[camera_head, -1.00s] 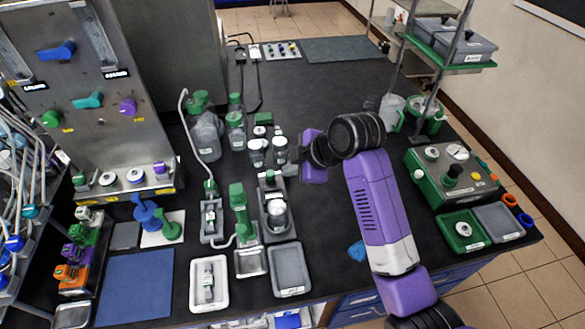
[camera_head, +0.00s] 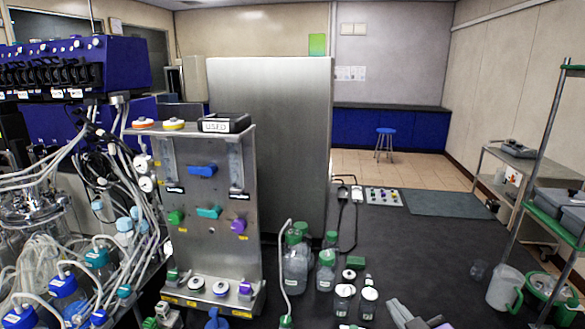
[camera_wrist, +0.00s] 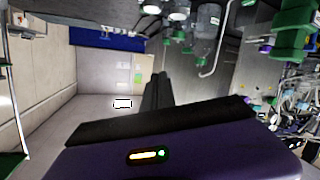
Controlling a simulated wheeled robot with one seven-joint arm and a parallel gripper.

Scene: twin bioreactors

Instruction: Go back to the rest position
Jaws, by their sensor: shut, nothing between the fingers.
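My gripper (camera_wrist: 157,92) shows in the wrist view as two dark fingers set close together. They are shut with nothing between them. They point out into the room, with the pale wall and the blue cabinets (camera_wrist: 98,38) beyond, and touch nothing that I can see. In the head view, grey parts at the bottom edge may be my arm's end, but they are cut off and I cannot be sure.
Bottles with green caps (camera_head: 296,262) stand on the dark bench (camera_head: 400,250) beside the steel panel (camera_head: 205,225) with coloured valves. A rack (camera_head: 545,150) and a white jug (camera_head: 503,288) stand at the right. The bench's middle is mostly clear.

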